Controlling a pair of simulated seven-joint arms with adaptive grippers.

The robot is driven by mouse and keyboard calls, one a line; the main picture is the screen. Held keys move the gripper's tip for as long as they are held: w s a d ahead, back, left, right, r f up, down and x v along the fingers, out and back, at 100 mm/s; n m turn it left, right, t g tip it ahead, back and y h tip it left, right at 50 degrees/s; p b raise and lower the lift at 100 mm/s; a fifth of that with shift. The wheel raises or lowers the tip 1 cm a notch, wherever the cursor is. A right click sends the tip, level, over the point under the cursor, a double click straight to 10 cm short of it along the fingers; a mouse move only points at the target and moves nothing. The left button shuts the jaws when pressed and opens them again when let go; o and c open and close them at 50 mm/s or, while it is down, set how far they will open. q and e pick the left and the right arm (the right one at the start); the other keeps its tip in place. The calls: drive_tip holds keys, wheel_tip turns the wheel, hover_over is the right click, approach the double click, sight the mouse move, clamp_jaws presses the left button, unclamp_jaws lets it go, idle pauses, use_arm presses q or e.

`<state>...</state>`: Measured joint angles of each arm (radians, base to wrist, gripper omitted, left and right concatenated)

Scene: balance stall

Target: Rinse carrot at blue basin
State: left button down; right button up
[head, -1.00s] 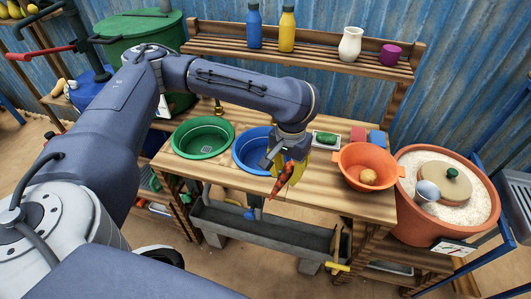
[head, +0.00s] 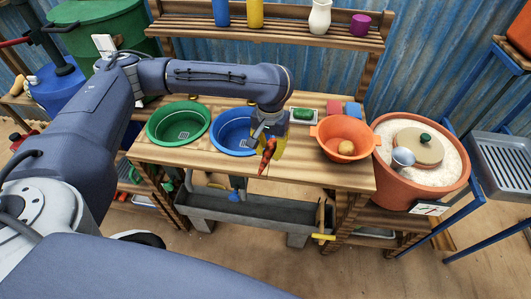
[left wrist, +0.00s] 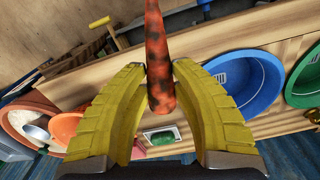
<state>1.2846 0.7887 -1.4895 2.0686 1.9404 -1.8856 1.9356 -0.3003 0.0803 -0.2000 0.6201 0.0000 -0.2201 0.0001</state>
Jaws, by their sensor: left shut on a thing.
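An orange-red carrot with dark dirt patches (head: 267,157) is held in my left gripper (head: 272,146), which is shut on it. The left wrist view shows the carrot (left wrist: 158,60) between the yellow fingers (left wrist: 160,72). In the head view the gripper and carrot are above the counter, just right of and in front of the blue basin (head: 229,147). The basin has a drain grate and is partly hidden by my left arm; it also shows in the left wrist view (left wrist: 276,88). My right gripper is not in view.
A green basin (head: 153,132) stands left of the blue one. An orange colander (head: 328,146) holding a potato (head: 346,147) is to the right, with a small tray (head: 294,119) behind. A large tub (head: 390,183) stands beyond the counter. A shelf (head: 290,32) with bottles runs behind.

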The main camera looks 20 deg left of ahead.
use_arm(q)
drive_tip(key=w+a+f+m, duration=0.1)
drive_tip(key=w+a+m, duration=0.1)
drive_tip(key=w, duration=0.1)
drive_tip(key=w+a+f+m, duration=0.1)
drive_tip(key=w+a+m, duration=0.1)
drive_tip(key=w, duration=0.1)
drive_tip(key=w+a+f+m, duration=0.1)
drive_tip(key=w+a+f, duration=0.1)
drive_tip(key=w, duration=0.1)
drive_tip(key=shift+w+a+m, duration=0.2)
drive_tip(key=shift+a+m, duration=0.2)
drive_tip(key=w+a+f+m, duration=0.2)
drive_tip(key=w+a+m, duration=0.55)
drive_tip(key=m, duration=0.65)
drive_tip(key=shift+s+a+f, duration=0.3)
drive_tip(key=shift+f, duration=1.9)
drive_tip(key=shift+s+a+f, duration=0.3)
drive_tip(key=shift+s+f, duration=0.05)
drive_tip(key=shift+f, duration=1.85)
drive_tip(key=shift+s+a+f, duration=0.3)
drive_tip(key=shift+f, duration=1.9)
drive_tip(key=shift+r, duration=0.1)
wheel_tip(320, 180, up, 12)
